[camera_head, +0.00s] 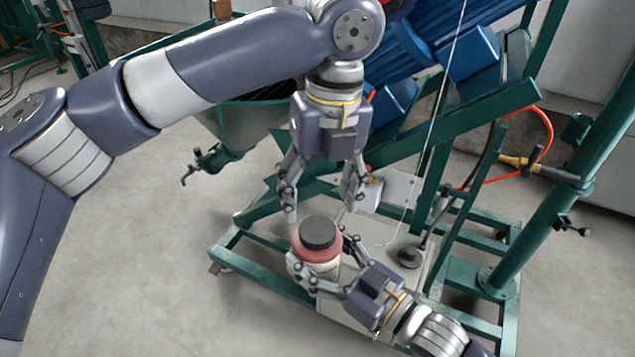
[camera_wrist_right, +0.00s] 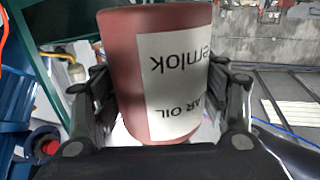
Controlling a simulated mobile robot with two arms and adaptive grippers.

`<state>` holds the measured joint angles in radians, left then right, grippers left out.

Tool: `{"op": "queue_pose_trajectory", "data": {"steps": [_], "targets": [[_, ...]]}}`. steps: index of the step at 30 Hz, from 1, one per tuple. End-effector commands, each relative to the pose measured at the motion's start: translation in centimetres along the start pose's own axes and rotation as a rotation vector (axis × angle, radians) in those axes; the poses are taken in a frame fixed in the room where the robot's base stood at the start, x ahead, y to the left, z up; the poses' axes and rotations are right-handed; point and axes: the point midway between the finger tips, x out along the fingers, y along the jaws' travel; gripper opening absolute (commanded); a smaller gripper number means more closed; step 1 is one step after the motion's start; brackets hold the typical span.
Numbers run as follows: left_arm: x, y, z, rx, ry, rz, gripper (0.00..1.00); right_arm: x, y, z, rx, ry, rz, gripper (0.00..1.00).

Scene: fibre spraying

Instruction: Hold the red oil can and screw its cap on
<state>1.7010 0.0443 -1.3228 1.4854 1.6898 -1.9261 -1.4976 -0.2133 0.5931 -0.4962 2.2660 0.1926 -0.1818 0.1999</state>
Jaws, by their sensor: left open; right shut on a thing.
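The red oil can (camera_head: 306,254) stands roughly upright in the head view, with a black cap (camera_head: 318,232) on its top. I cannot tell whether the cap is screwed tight. My right gripper (camera_head: 328,268) is shut on the can's sides. In the right wrist view the can (camera_wrist_right: 122,75) fills the space between the fingers of the right gripper (camera_wrist_right: 160,105), and its white label looks upside down; the cap is out of view there. My left gripper (camera_head: 322,200) is open and empty, pointing down, just above and behind the cap and apart from it.
A green steel frame (camera_head: 262,278) with a pale base plate (camera_head: 345,312) stands under and behind the can. A green hopper (camera_head: 240,125) and blue motors (camera_head: 400,60) are behind my left arm. A thin cable (camera_head: 436,125) hangs at the right. Concrete floor at the left is clear.

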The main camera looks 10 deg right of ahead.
Motion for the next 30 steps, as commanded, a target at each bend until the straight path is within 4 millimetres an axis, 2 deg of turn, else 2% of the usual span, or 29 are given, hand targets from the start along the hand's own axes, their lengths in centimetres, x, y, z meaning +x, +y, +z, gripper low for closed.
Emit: {"op": "queue_pose_trajectory", "data": {"steps": [30], "targets": [[-1.4,0.5,0.0,-1.763,0.060,-0.051,0.65,0.0,0.0,-0.1,-0.001,0.003,0.000,0.01]]}}
